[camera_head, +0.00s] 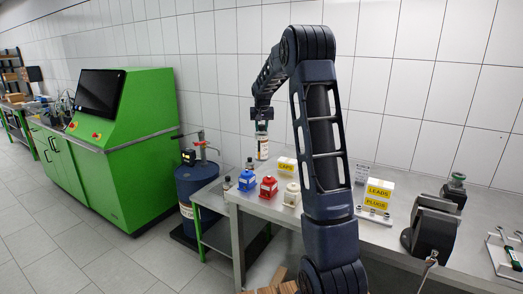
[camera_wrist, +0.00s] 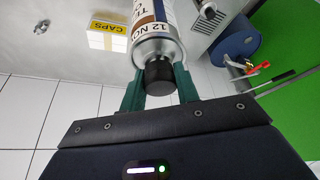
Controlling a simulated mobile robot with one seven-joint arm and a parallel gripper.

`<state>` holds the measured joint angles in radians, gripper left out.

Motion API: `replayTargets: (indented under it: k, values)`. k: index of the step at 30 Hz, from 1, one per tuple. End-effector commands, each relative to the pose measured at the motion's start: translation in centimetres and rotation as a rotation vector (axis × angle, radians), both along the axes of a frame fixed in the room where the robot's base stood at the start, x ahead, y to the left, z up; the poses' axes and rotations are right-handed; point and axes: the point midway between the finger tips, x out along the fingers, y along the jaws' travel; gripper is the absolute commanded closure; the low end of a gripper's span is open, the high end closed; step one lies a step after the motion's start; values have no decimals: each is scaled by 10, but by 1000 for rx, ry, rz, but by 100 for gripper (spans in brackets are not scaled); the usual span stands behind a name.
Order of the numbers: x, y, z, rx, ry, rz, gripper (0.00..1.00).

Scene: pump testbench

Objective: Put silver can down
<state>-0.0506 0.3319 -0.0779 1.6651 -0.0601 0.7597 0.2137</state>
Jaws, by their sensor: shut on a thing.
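The silver can (camera_head: 262,148) is upright, with a printed label of white, brown and dark bands. My gripper (camera_head: 261,121) is shut around its top end, above the back left part of the steel table (camera_head: 338,228). In the wrist view the can (camera_wrist: 158,43) shows silver shoulders and a black cap pointing toward the camera. The green fingers of my gripper (camera_wrist: 160,82) stand on both sides of the cap. The can's base is out of the wrist view, and I cannot tell whether it touches the table.
Blue (camera_head: 247,180), red (camera_head: 268,187) and white (camera_head: 291,194) parts stand on the table's left end. The yellow-labelled CAPS box (camera_head: 287,166) is right of the can. A LEADS/PLUGS box (camera_head: 377,195) stands further right. A blue barrel (camera_head: 196,186) stands left of the table.

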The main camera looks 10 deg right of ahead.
Motion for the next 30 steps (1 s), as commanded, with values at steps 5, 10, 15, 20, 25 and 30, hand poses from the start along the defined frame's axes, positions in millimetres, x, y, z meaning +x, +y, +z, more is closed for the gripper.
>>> replayTargets:
  k: [5,10,15,20,25,30]
  values:
    - [0,0,-38,-1,2,0,100]
    - [1,0,-60,0,0,-1,100]
    - [0,0,-68,0,0,-1,100]
    - [0,0,-85,0,1,0,100]
    - [0,0,-106,0,1,0,100]
    - [0,0,-108,0,-2,-1,100]
